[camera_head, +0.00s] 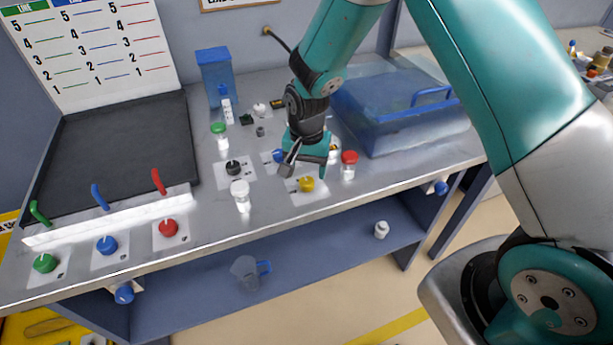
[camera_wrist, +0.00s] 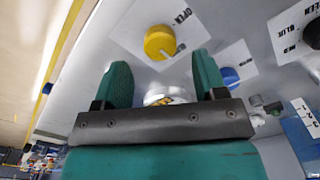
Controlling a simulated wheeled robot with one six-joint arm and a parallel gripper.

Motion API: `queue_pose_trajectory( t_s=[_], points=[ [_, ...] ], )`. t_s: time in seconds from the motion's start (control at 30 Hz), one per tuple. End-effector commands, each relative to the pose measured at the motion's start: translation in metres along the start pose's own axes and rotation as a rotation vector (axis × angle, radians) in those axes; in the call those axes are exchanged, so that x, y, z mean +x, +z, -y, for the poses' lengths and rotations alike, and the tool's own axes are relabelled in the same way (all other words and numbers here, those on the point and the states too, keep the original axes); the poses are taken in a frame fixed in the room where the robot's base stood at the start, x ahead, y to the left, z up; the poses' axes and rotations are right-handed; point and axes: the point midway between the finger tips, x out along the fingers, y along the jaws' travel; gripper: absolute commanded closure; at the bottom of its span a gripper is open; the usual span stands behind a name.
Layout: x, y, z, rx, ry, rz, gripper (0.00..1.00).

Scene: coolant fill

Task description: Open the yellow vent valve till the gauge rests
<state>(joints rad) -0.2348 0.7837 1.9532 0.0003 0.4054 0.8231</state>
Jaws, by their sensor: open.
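The yellow vent valve (camera_head: 306,184) is a round knob on a white label plate near the bench's front edge. In the wrist view the yellow knob (camera_wrist: 160,42) lies beyond the fingertips, with "OPEN" printed on its plate. My gripper (camera_head: 307,165) is just above and behind the knob in the head view. In the wrist view my gripper (camera_wrist: 164,75) has its two green fingers apart, with nothing held between them. A gauge with a white face (camera_head: 334,151) seems to show partly behind my gripper; its needle is too small to read.
A red-capped jar (camera_head: 348,165) stands to the right and a white-capped jar (camera_head: 241,196) to the left. A black knob (camera_head: 233,167) is farther left. A clear blue tank (camera_head: 408,110) fills the back right.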

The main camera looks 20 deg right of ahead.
Motion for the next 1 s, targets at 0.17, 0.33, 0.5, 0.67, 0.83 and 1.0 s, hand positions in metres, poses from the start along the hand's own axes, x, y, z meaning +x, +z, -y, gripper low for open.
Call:
queue_pose_trajectory(
  t_s=[0.17,0.33,0.5,0.67,0.83,1.0],
  points=[
    [0.029,0.0,0.0,0.0,0.001,0.002,0.35],
    [0.042,0.0,0.0,-0.001,-0.001,0.0,0.35],
    [0.044,0.0,0.0,-0.001,-0.001,-0.001,0.35],
    [0.044,0.0,0.0,-0.001,-0.001,-0.001,0.4],
    [0.044,0.0,0.0,-0.001,-0.001,0.0,0.79],
    [0.044,0.0,0.0,-0.003,-0.001,0.0,0.84]
  ],
)
